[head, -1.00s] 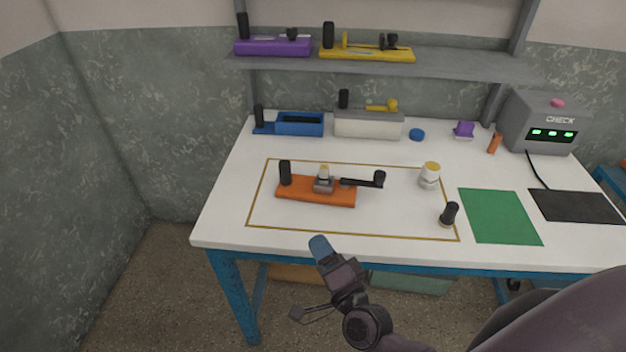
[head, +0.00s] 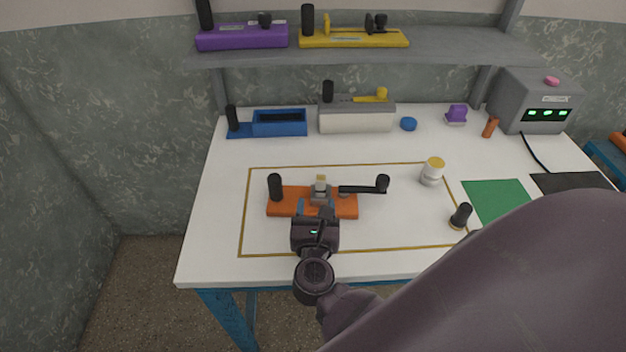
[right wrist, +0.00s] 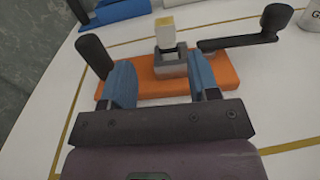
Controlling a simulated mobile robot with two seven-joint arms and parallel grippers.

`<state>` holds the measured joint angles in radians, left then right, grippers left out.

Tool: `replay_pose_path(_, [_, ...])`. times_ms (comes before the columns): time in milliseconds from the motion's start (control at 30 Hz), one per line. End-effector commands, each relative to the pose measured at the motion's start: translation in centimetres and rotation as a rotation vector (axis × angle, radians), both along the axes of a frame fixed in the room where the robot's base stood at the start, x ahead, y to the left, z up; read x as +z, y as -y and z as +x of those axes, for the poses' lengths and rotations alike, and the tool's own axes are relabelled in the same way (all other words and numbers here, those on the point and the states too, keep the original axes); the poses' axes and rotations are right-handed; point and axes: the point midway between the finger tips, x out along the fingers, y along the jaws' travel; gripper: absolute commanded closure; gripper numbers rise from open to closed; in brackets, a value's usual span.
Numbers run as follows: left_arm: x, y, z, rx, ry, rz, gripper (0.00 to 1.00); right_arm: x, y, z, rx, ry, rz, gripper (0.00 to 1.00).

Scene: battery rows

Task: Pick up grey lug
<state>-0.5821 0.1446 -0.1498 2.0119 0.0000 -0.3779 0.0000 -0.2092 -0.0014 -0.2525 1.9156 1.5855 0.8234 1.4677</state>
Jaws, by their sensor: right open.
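A grey lug (head: 320,188) with a yellow top stands upright in a grey seat on the orange fixture (head: 346,204), within the yellow outline on the table. It also shows in the right wrist view (right wrist: 166,38). My right gripper (head: 315,210) is over the near side of the orange fixture. In the right wrist view its two blue fingers (right wrist: 161,80) are spread apart with nothing between their pads; the lug is just beyond the fingertips. The lug's lower end is hidden in the seat. My left gripper is not in view.
A black post (head: 275,187) and a black crank handle (head: 364,188) rise from the orange fixture on either side. A white jar (head: 432,172) and a black knob (head: 460,216) stand to the right. The table's left part is clear.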

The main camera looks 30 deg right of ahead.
Motion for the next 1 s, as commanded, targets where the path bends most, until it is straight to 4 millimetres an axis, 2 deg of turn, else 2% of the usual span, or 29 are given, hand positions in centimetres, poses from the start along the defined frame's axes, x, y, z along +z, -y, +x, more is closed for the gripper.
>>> replay_pose_path(267, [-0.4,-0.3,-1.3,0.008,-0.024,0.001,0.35,0.2,2.3,3.1,0.002,0.001,-0.003,0.45])
replay_pose_path(533, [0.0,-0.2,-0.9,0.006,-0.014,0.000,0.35,0.4,3.5,4.4,0.002,0.001,-0.005,0.45])
replay_pose_path(833, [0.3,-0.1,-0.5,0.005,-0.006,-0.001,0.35,0.6,6.0,7.2,0.001,0.001,-0.005,0.45])
replay_pose_path(1000, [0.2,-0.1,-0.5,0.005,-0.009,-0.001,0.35,0.5,6.4,7.6,0.001,-0.001,-0.003,0.45])
